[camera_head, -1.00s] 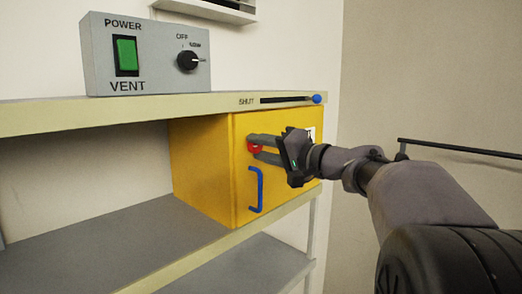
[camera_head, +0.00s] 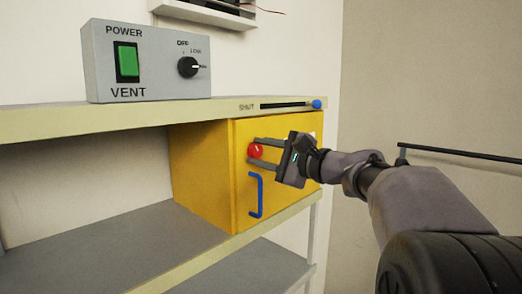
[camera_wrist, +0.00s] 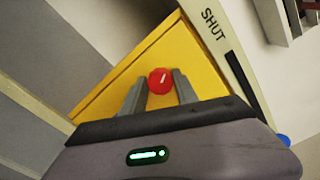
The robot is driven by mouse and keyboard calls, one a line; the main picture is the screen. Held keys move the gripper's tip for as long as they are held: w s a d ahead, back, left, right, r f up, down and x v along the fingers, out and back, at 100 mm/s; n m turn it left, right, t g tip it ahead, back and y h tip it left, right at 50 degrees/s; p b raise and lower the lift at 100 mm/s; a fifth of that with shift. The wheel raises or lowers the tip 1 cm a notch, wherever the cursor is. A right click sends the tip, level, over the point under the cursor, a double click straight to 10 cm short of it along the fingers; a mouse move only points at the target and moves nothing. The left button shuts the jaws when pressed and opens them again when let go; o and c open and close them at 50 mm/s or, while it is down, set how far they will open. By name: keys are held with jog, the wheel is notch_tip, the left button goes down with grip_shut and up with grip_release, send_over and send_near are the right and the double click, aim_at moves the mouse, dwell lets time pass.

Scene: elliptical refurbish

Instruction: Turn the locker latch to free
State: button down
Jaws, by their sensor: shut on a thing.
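The yellow locker (camera_head: 205,165) sits on the shelf under the top board. Its latch is a round red knob (camera_head: 256,151) on the front face, above a blue handle (camera_head: 256,193). My gripper (camera_head: 251,152) reaches in from the right, with one grey finger above the knob and one below, shut on it. In the wrist view the red knob (camera_wrist: 160,82) lies between the two fingertips, and a short pale mark shows on its face. No label for the latch positions is readable.
A grey box (camera_head: 148,60) with a green POWER VENT switch and a black dial stands on the top board. A slider with a blue knob (camera_head: 317,104), marked SHUT, runs along that board's edge. A dark rail (camera_head: 460,153) is at the right.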

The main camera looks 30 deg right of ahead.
jog(key=m+p, duration=0.2)
jog(key=m, duration=0.3)
jog(key=shift+r+m+p, duration=0.15)
jog(key=shift+m+p, duration=0.15)
dwell(0.4)
jog(key=c, duration=0.9)
grip_release()
jog(key=shift+c, duration=0.2)
jog(key=b+v, duration=0.2)
jog(key=v, duration=1.5)
jog(key=shift+s+b, duration=0.2)
jog(key=shift+b, duration=0.15)
jog(key=shift+d, duration=0.15)
